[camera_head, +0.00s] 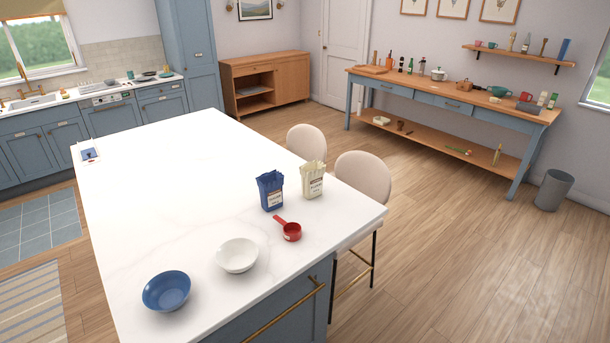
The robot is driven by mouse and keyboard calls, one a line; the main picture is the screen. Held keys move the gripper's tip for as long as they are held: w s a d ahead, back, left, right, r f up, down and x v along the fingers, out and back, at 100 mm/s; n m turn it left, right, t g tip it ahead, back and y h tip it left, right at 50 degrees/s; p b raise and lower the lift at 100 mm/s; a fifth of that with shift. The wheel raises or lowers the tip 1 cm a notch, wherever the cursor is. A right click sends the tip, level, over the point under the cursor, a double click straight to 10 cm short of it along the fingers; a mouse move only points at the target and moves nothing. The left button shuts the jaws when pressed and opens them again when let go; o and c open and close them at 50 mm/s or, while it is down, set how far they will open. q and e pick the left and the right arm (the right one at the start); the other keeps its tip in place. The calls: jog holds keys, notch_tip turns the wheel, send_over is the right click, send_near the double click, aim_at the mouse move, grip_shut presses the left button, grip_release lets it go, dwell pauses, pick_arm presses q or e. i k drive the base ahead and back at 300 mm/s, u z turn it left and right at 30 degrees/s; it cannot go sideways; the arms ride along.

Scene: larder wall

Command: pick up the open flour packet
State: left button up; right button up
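Two paper packets stand upright side by side near the right edge of the white island top. One is a blue packet (270,190) with a pale label. The other is a cream packet (313,180) with dark print, just to its right. Both have jagged, open-looking tops. The print is too small to tell surely which holds flour, and their contents are hidden. Neither of my grippers is in view.
A red measuring cup (290,231), a white bowl (237,255) and a blue bowl (167,291) sit in front of the packets on the island (170,190). Two beige stools (362,182) stand close behind the packets. The island's middle is clear.

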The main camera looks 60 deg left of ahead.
aim_at(312, 181)
jog(key=u, duration=0.65)
jog(key=i, duration=1.05)
jog(key=u, duration=1.1)
